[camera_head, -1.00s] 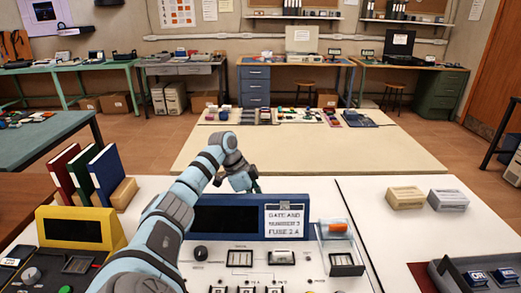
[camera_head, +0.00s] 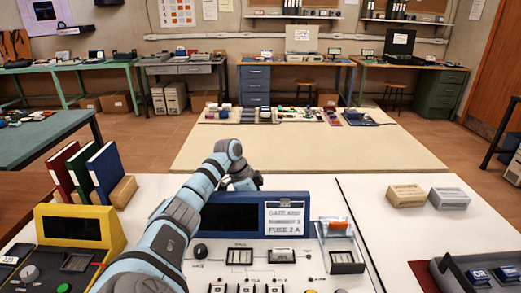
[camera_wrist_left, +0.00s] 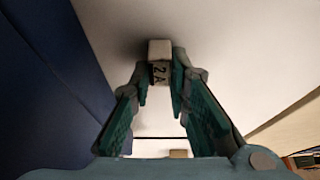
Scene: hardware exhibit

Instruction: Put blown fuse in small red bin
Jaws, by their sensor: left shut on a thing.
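In the head view my left gripper's wrist (camera_head: 243,178) is behind the blue-framed panel (camera_head: 285,213); the panel hides the fingertips and the block. I cannot make out a small red bin for certain. A flat red patch (camera_head: 424,276) lies at the lower right.
A card reading "FUSE 2 A" (camera_head: 284,218) is on the blue panel. A clear holder with an orange part (camera_head: 338,229) stands right of it. Two pale boxes (camera_head: 406,196) (camera_head: 451,198) sit on the white table. Books (camera_head: 106,171) stand at left.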

